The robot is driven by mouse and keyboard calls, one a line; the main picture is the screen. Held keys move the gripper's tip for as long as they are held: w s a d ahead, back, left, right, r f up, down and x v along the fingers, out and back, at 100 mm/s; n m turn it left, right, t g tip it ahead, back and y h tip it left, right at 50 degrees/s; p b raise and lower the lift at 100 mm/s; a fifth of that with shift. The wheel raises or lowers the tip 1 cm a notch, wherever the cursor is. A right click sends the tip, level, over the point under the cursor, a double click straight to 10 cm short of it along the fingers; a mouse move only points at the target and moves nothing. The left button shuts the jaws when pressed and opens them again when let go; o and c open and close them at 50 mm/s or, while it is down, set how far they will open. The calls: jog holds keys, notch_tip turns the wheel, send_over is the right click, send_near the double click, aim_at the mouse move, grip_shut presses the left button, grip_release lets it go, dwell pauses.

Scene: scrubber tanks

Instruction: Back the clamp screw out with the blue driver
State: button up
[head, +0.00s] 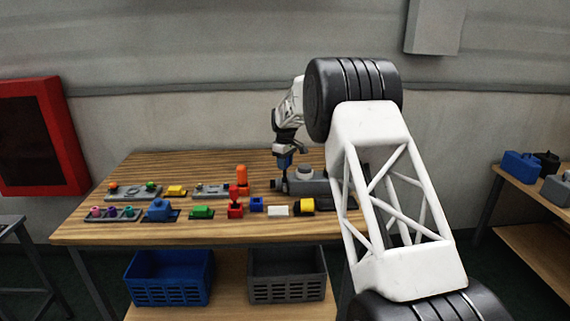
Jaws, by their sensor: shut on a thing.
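My gripper (284,152) is above the back right part of the wooden table, pointing down. It is shut on the blue driver (285,161), of which a short blue part shows below the fingers. Right under it is the left end of a grey clamp-like block (309,187) with a round light top. The driver's tip and the clamp screw are too small to make out. I cannot tell whether the driver touches the screw.
Small coloured blocks and grey trays cover the table (130,160) left of the clamp. An orange post (242,175) and a red piece (235,204) stand nearby. A blue crate (168,279) and a grey crate (287,276) sit below. The table's back left is bare.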

jog(key=m, duration=0.3)
jog(key=shift+m, duration=1.3)
jog(key=shift+m, duration=1.1)
jog(key=m, duration=0.3)
jog(key=shift+m, duration=0.4)
jog(key=m, duration=0.4)
jog(key=shift+f, duration=0.9)
dwell(0.6)
